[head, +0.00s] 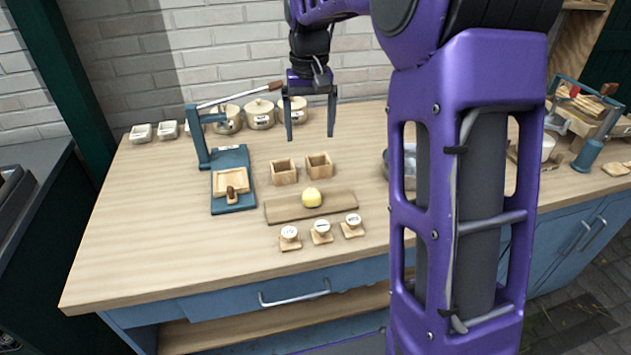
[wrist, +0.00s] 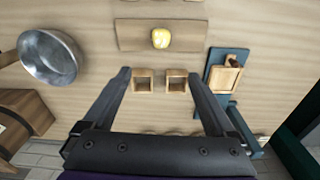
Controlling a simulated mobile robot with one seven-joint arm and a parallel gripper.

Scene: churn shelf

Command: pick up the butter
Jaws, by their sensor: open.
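The butter (head: 312,197) is a small pale yellow rounded lump on a flat wooden board (head: 283,210) on the worktop. It also shows in the wrist view (wrist: 161,38), near the top centre on the board (wrist: 130,36). My gripper (head: 310,138) is open and empty, pointing down above the back part of the worktop. In the wrist view its two fingers (wrist: 160,80) spread apart with two small wooden boxes showing between them. The butter lies beyond the fingertips, clear of them. Nothing hides it.
Two wooden boxes (head: 284,172) stand behind the board, and several stamps (head: 321,232) stand in front. A blue press (head: 233,178) is at left. Lidded pots (head: 260,114) line the wall. A metal bowl (wrist: 48,56) is partly behind my arm in the head view. The front-left worktop is clear.

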